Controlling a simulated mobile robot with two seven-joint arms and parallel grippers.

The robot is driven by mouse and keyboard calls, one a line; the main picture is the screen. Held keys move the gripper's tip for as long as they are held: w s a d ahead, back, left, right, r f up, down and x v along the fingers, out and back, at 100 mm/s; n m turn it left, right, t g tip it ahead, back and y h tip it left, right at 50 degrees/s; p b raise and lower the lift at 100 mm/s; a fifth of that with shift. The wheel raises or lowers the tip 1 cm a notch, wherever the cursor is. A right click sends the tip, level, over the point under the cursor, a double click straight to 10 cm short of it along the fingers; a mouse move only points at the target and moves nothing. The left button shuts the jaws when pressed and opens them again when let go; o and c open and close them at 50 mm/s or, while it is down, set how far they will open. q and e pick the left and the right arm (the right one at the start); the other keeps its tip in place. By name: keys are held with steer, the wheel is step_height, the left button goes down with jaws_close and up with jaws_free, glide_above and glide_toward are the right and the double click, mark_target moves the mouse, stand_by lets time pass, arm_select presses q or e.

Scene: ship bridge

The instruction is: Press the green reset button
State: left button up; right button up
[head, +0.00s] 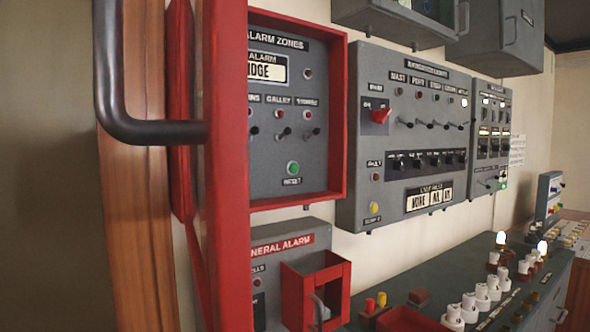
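The green reset button (293,168) sits low on the grey alarm zones panel (268,195), above a small plate that reads RESET. The panel is set in a red box (338,110). A red door (228,170) stands swung open at the left, edge toward me, and hides the panel's left part. The button itself is in plain sight, with nothing in front of it. Neither of my grippers shows in the head view.
A dark curved handle (150,131) juts out at the red door. Below are a general alarm box (275,265) and an open red holder (325,275). A switch panel (410,150) is to the right. A green-topped console (430,280) carries lamps and white fittings.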

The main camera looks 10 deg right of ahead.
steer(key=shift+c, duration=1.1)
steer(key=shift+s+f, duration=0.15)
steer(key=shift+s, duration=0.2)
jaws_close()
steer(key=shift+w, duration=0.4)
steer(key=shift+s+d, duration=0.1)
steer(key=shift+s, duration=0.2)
